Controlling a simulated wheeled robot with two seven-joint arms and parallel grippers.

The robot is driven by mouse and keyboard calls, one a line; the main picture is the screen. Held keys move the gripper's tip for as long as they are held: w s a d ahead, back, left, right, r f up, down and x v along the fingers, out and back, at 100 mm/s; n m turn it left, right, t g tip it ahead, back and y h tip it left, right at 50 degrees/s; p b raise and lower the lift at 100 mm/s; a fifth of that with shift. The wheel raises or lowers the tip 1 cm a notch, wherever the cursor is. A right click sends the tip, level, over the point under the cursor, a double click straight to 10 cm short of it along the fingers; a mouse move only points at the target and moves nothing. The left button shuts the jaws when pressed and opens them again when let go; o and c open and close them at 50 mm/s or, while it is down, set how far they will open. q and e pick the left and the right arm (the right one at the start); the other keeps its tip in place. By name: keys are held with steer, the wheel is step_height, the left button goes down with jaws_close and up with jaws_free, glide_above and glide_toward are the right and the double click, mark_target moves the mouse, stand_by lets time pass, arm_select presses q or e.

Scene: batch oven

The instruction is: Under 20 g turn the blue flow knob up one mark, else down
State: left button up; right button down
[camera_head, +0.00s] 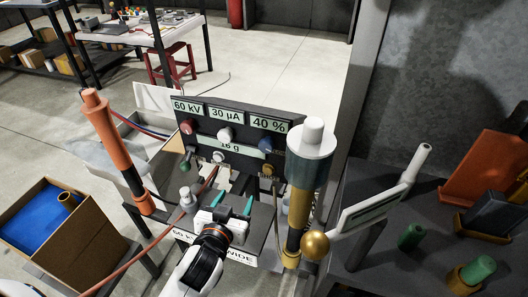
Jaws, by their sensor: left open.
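The dark control panel (190,105) stands upright in the middle of the view. Its top labels read 60 kV, 30 µA and 40 %. The long display (229,145) below the knobs seems to read 16 g, partly covered by the knobs. My left gripper (233,204) is in front of and below the panel, with its two teal fingertips apart. It is clear of the blue knob. My right gripper is not in view.
A red knob (187,126) and a white knob (224,134) are left of the blue one. The tall capped cylinder (310,150) and a brass ball (315,245) stand close on the right. An orange rod (110,145) rises at left. A cardboard box (95,245) stands lower left.

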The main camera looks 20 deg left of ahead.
mark_target(265, 149)
arm_select(q)
step_height(265, 149, up, 5)
steer(key=w+d+t+h, duration=0.2)
steer(key=w+d+t, duration=0.1)
steer(key=shift+m, duration=0.4)
steer(key=w+p, duration=0.1)
steer(key=w, duration=1)
steer(key=shift+w+f, duration=0.2)
